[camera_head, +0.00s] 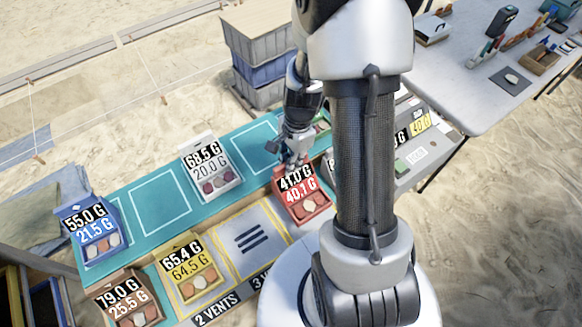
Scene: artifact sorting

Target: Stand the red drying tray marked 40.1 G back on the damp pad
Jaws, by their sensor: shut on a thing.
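The red drying tray (302,211) is right of centre, with a black 41.0 G label and a red 40.1 G label; round pieces lie in its front. My gripper (292,165) is shut on its back edge from above; the fingertips are partly hidden by the label. The tray overlaps the front edge of the teal strip (158,203) and the grey area in front; whether it is lifted is unclear. The teal strip has white outlined squares, one empty at left. No marking in view names the damp pad.
A white tray (217,184) and blue tray (85,246) stand on the teal strip. A yellow tray (193,287) and brown tray (137,320) stand in front. A grey striped pad (247,226) is empty. My arm hides the table's right part. Stacked crates (262,90) stand behind.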

